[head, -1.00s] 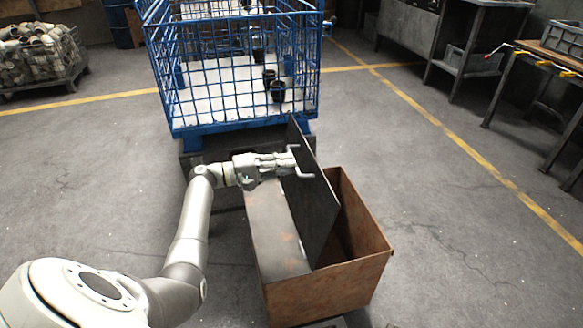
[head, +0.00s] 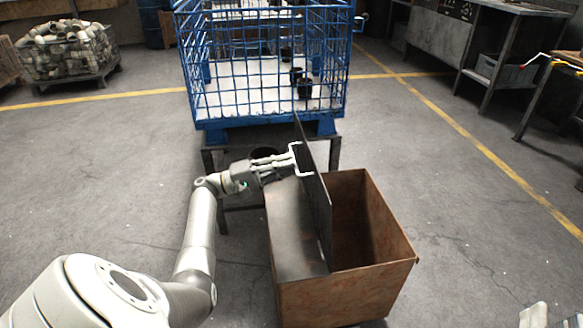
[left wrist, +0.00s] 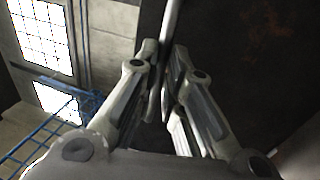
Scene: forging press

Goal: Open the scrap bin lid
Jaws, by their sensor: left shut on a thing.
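The scrap bin (head: 345,296) is a rust-brown open-topped box at the lower middle of the head view. Its dark lid (head: 318,205) stands about upright across the opening, with the bin's inside showing to its right. A flat grey panel (head: 297,230) covers the left part of the top. A pale bent handle (head: 300,173) sits on the lid's left face. My left gripper (head: 287,160) is shut on this handle. In the left wrist view, the fingers (left wrist: 160,90) close around the handle bar (left wrist: 171,25).
A blue wire cage (head: 265,122) on a dark stand is just behind the bin, with several black parts inside. A crate of pale pipe pieces (head: 70,55) stands far left. Workbenches (head: 520,45) line the right.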

